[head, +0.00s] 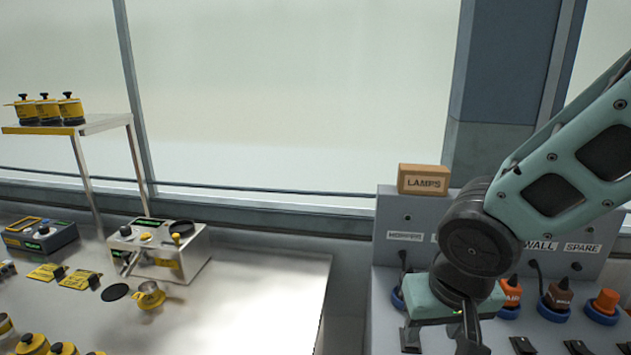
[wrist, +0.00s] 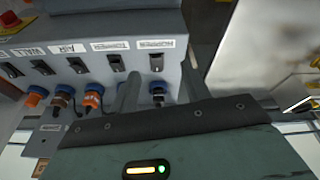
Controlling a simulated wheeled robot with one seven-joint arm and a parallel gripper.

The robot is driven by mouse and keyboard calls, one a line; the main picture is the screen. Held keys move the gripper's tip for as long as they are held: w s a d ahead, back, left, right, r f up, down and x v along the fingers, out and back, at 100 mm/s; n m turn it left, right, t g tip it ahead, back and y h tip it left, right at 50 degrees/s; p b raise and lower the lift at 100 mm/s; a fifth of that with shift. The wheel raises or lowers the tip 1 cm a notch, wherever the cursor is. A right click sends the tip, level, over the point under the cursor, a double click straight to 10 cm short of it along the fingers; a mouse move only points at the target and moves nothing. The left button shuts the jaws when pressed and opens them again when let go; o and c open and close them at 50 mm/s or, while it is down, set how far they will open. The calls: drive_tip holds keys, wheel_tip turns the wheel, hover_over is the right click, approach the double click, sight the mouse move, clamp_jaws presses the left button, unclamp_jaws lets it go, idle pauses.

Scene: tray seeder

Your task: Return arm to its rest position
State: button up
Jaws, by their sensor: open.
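My arm comes in from the right in the head view, with its green links bent down over the grey switch panel. My gripper (head: 440,338) points down in front of the panel, with its two dark fingers apart and nothing seen between them. In the wrist view my gripper (wrist: 160,85) also shows its fingers spread, near the panel's row of plugs. Whether a finger touches the panel or a plug I cannot tell. The arm hides part of the panel's labels and sockets.
The grey panel (head: 396,215) carries labels, switches and several plugs, including an orange one (head: 606,301). A LAMPS block (head: 423,180) sits on top. To the left, a steel bench (head: 270,285) holds a metal device (head: 157,250) and yellow pots; its right part is clear.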

drive_tip(key=s+a+r+n+g+y, duration=0.1)
drive_tip(key=s+a+n+g, duration=0.2)
drive_tip(key=s+n, duration=0.4)
drive_tip(key=s, duration=0.5)
drive_tip(key=shift+s+a+r+n, duration=0.2)
drive_tip(key=shift+s+n, duration=0.1)
drive_tip(key=shift+s, duration=0.05)
